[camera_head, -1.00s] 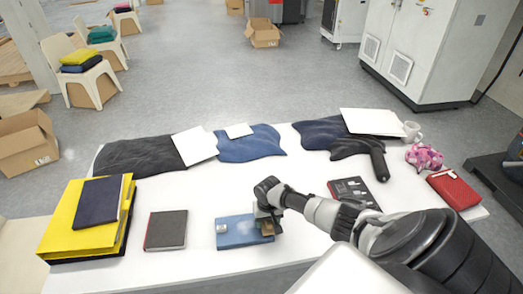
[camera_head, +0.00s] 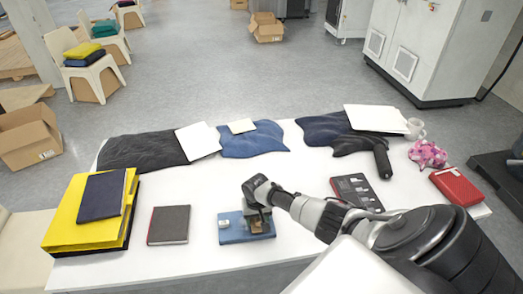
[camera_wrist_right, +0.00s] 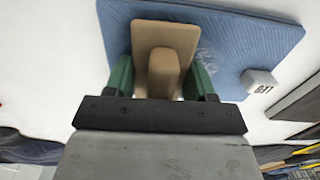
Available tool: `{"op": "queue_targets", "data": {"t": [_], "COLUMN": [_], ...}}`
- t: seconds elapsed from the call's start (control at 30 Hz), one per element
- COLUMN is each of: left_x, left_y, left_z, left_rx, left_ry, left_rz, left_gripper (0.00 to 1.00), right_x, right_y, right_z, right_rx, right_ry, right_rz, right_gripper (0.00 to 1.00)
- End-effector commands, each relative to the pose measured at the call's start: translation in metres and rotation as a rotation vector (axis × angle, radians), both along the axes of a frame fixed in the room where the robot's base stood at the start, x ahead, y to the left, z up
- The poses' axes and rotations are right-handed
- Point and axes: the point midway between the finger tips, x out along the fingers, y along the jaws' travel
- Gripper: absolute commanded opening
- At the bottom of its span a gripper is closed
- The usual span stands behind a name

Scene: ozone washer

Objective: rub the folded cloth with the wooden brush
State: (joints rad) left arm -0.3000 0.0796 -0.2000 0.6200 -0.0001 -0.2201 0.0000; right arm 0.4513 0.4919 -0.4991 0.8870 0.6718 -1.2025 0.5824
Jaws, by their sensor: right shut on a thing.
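The folded blue cloth (camera_head: 233,232) lies flat near the front middle of the white table. It also shows in the right wrist view (camera_wrist_right: 232,50), with a small white tag block on it. My right gripper (camera_head: 262,210) is above the cloth and shut on the wooden brush (camera_head: 258,226). In the right wrist view the brush's tan back and handle (camera_wrist_right: 165,62) sit between green fingers. The brush is over the cloth and seems to rest on it; its underside is hidden. My left gripper is not in view.
A dark notebook (camera_head: 168,225) lies left of the cloth, beside a yellow folded stack (camera_head: 62,227). A dark patterned case (camera_head: 356,192) and a red case (camera_head: 456,186) lie to the right. Dark garments, white boards and a mug (camera_head: 414,128) line the back.

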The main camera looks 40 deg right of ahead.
Motion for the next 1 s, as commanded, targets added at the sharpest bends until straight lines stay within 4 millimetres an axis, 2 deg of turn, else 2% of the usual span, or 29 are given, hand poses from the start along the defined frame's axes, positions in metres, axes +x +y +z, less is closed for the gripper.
{"op": "queue_targets", "data": {"t": [0.2, 0.47, 0.8, 1.0], "left_x": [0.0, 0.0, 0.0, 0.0], "left_y": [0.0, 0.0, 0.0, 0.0], "left_z": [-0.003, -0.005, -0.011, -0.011], "left_rx": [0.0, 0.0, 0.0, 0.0], "left_ry": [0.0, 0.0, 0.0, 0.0], "left_rz": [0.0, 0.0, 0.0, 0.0], "left_gripper": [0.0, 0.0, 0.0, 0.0], "right_x": [0.012, 0.016, 0.032, 0.034], "right_y": [0.018, 0.025, 0.048, 0.05], "right_z": [-0.001, -0.001, -0.002, -0.002], "right_rx": [0.003, 0.001, 0.002, 0.001], "right_ry": [-0.003, -0.001, 0.0, -0.001], "right_rz": [0.0, 0.0, 0.001, 0.0], "right_gripper": [0.36, 0.36, 0.36, 0.36]}}
